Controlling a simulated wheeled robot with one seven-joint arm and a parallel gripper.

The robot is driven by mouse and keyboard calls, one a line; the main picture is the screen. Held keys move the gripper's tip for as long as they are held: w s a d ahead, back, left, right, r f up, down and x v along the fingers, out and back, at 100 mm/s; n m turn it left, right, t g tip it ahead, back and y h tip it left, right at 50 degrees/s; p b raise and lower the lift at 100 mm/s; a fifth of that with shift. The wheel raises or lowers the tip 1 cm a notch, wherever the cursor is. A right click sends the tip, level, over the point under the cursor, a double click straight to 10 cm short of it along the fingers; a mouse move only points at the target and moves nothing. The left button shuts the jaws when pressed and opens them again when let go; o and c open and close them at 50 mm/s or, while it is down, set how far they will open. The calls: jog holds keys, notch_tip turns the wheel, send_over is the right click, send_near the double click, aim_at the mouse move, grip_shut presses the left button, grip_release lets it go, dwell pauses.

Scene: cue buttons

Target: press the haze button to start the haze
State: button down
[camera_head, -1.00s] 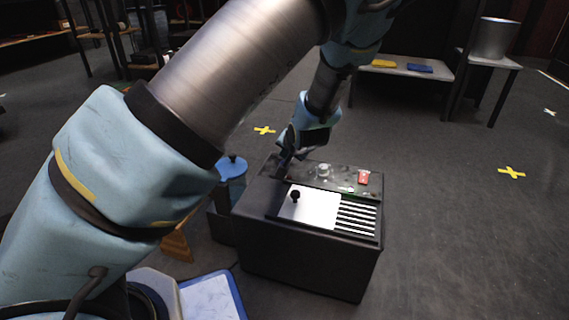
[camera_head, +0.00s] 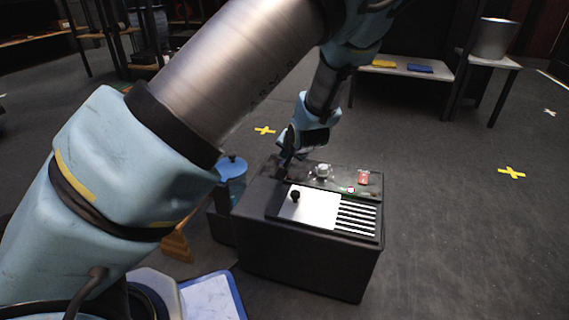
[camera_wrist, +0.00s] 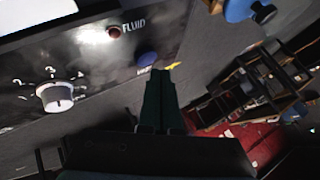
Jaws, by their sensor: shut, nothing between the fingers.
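A black machine (camera_head: 300,262) stands on the floor, with a control panel along its far top edge. In the wrist view the panel (camera_wrist: 105,62) carries a blue button (camera_wrist: 147,60), a dark red lamp (camera_wrist: 114,32) marked FLUID and a numbered dial (camera_wrist: 57,97). The dial also shows in the head view (camera_head: 322,171), left of a red switch (camera_head: 363,177). My gripper (camera_head: 283,170) is shut and empty at the panel's left end. In the wrist view its fingertips (camera_wrist: 161,72) are right beside the blue button; I cannot tell whether they touch it. No haze label is readable.
The machine's top has a white plate (camera_head: 318,208) with a black knob (camera_head: 295,195) and a striped grille (camera_head: 357,216). A blue can (camera_head: 232,170) stands close on the left. A bench (camera_head: 413,70) and a metal bucket (camera_head: 495,38) are behind.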

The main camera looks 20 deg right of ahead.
jog(key=shift+f, duration=0.15)
dwell(0.3)
jog(key=shift+f, duration=0.25)
jog(key=shift+f, duration=0.5)
dwell(0.6)
jog(key=shift+r, duration=0.15)
jog(key=shift+r+p, duration=0.8)
jog(key=shift+p, duration=0.6)
jog(key=shift+r, duration=0.1)
notch_tip(320, 180, up, 5)
jog(key=p, duration=0.6)
